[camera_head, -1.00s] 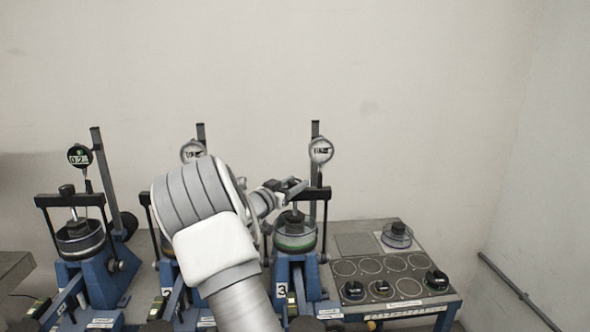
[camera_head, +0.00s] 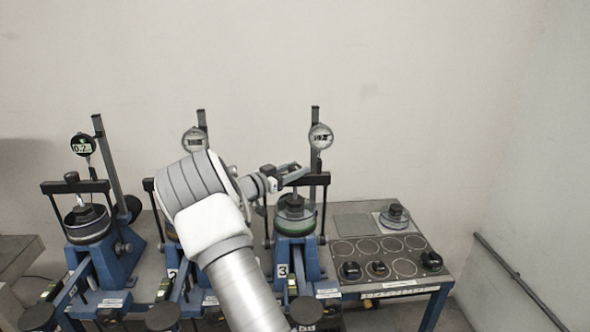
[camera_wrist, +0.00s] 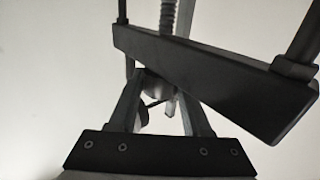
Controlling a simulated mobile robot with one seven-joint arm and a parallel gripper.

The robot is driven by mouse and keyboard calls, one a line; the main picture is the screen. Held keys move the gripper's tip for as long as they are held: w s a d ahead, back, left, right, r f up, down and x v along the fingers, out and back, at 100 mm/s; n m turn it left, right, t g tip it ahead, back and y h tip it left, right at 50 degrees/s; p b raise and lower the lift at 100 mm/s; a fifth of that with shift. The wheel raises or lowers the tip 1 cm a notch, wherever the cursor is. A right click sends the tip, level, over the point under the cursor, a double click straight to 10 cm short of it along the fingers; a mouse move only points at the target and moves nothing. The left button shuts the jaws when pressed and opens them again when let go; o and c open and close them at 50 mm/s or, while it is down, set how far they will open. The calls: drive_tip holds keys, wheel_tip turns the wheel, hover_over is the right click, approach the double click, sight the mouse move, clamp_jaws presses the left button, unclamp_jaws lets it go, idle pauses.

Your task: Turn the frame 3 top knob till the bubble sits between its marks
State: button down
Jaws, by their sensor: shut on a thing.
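Frame 3 (camera_head: 297,262) is the rightmost blue lever frame, with a "3" label on its front. Its dark crossbar (camera_head: 317,180) spans above a round cell with a green ring (camera_head: 296,222). My gripper (camera_head: 298,172) reaches in from the left at crossbar height. In the wrist view its two fingers (camera_wrist: 158,92) close on a small rounded grey part, the top knob (camera_wrist: 158,84), mostly hidden between them. The dark crossbar (camera_wrist: 215,75) and a threaded rod (camera_wrist: 168,15) show just beyond. The bubble and its marks cannot be made out.
A dial gauge (camera_head: 320,136) stands on a post above frame 3. Frame 1 (camera_head: 101,280) is at left; frame 2 is largely behind my arm. At right, a bench panel (camera_head: 350,222) has ringed spots, several black knobbed pieces and a weight (camera_head: 395,215).

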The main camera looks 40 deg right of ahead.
drive_tip(key=shift+c, duration=1.8)
unclamp_jaws()
drive_tip(key=s+a+b, duration=0.2)
drive_tip(key=a+b, duration=0.1)
drive_tip(key=a, duration=1.4)
drive_tip(key=shift+a, duration=0.15)
